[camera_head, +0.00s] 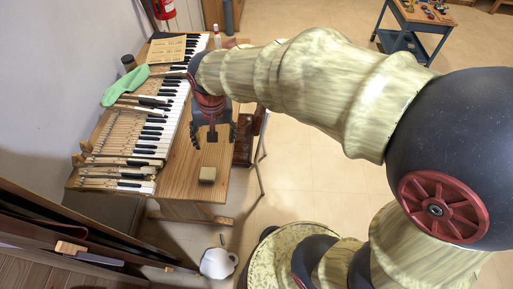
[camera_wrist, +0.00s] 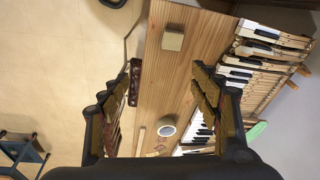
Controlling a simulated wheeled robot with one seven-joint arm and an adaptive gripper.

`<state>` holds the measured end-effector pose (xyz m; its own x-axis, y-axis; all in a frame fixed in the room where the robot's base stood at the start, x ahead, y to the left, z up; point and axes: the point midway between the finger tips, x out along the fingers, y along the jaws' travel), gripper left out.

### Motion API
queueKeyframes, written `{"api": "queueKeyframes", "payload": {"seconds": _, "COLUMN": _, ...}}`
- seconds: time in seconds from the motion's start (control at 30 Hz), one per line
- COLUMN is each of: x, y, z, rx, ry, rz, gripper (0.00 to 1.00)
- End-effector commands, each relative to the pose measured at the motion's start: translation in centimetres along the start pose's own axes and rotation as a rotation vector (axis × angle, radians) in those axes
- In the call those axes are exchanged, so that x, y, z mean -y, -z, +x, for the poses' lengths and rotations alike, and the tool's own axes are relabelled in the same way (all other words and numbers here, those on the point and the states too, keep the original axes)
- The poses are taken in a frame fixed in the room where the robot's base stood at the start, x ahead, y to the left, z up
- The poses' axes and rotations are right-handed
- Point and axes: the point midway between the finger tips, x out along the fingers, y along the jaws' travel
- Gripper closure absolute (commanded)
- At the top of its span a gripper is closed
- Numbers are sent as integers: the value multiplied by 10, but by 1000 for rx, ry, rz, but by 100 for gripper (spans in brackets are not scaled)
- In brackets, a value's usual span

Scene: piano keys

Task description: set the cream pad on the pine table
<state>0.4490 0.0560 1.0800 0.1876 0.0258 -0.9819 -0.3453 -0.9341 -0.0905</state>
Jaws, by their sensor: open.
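The cream pad (camera_head: 207,174) is a small block lying on the bare front part of the pine table (camera_head: 181,190). It also shows in the wrist view (camera_wrist: 172,38), flat on the wood grain of the table (camera_wrist: 155,95). My gripper (camera_head: 213,138) is open and empty above the table, beside the keys. In the head view the pad lies below my fingers in the picture. In the wrist view my gripper's fingertips (camera_wrist: 165,67) are spread wide, and the pad lies beyond them, not between them. I cannot tell the height of my fingers above the table.
Piano keys (camera_head: 150,139) with exposed wooden parts run along the table's left side. A green cloth (camera_head: 125,86) and a yellowish sheet (camera_head: 167,50) lie over them. A white jug (camera_head: 218,263) is below the table's near end. A blue-framed workbench (camera_head: 407,42) stands far right.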

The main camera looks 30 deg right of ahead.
Motion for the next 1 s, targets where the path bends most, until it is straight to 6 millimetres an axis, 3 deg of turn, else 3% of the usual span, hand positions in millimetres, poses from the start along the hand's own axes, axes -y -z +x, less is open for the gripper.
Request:
{"api": "queueKeyframes", "payload": {"seconds": 0.03, "x": -11, "y": -7, "z": -22, "rx": -34, "ry": 14, "rz": -29, "gripper": 37}}
{"api": "queueKeyframes", "payload": {"seconds": 0.2, "x": -45, "y": -39, "z": -76, "rx": -135, "ry": 38, "rz": -154, "gripper": 37}}
{"api": "queueKeyframes", "payload": {"seconds": 0.4, "x": -79, "y": -80, "z": -112, "rx": -242, "ry": 40, "rz": -284, "gripper": 37}}
{"api": "queueKeyframes", "payload": {"seconds": 0.6, "x": -95, "y": -102, "z": -123, "rx": -298, "ry": 32, "rz": -354, "gripper": 37}}
{"api": "queueKeyframes", "payload": {"seconds": 1.0, "x": -97, "y": -106, "z": -124, "rx": -304, "ry": 30, "rz": -366, "gripper": 37}}
